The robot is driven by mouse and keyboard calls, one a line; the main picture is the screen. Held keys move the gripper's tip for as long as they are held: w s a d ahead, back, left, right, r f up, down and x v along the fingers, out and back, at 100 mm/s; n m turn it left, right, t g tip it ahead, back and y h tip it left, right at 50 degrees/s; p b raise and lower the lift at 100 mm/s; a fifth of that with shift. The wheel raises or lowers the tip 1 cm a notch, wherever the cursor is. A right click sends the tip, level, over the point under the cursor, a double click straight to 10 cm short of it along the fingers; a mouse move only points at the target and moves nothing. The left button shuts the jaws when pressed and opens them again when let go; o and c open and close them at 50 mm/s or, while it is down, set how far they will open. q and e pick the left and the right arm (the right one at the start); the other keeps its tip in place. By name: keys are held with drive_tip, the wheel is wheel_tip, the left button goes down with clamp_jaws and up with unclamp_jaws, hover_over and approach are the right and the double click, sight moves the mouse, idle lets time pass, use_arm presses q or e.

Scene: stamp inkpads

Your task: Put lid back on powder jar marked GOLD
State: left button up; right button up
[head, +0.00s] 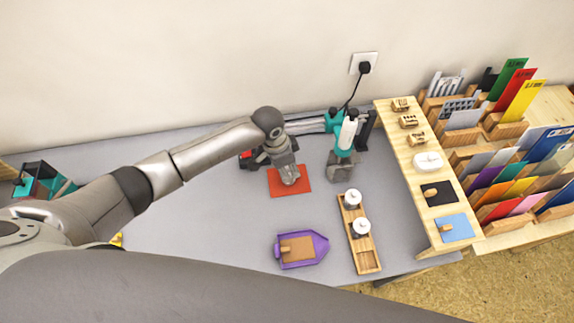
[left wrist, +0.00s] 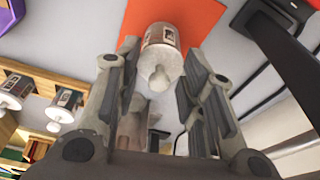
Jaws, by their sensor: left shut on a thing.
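A small jar (left wrist: 162,36) with a dark label stands on the orange-red mat (head: 278,190); I cannot read its label. Its pale lid (left wrist: 161,68) with a round knob faces the left wrist camera, at the jar's mouth. Whether the lid is fully seated I cannot tell. In the head view the gripper mostly hides the jar. My right gripper is not in view.
A wooden tray (head: 373,262) to the right holds two lidded white jars, (head: 352,199) and (head: 361,229). A teal-and-grey device (head: 342,160) stands behind right. A wooden shelf (head: 425,170) holds stamps. The grey table's left-centre is clear.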

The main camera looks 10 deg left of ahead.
use_arm(q)
drive_tip(key=o, duration=0.8)
drive_tip(key=o, duration=0.5)
drive_tip(key=shift+c, duration=0.2)
drive_tip(key=shift+w+d+p+v, duration=0.15)
drive_tip(key=shift+d+p+v, duration=0.05)
drive_tip(key=shift+p+v, duration=1.05)
drive_tip(key=shift+w+d+p+v, duration=0.15)
drive_tip(key=shift+d+p+v, duration=0.05)
drive_tip(key=shift+p+v, duration=1)
drive_tip(key=shift+w+d+p+v, duration=0.1)
drive_tip(key=shift+d+p+v, duration=0.1)
drive_tip(key=shift+p+v, duration=1)
drive_tip(key=shift+f, duration=0.1)
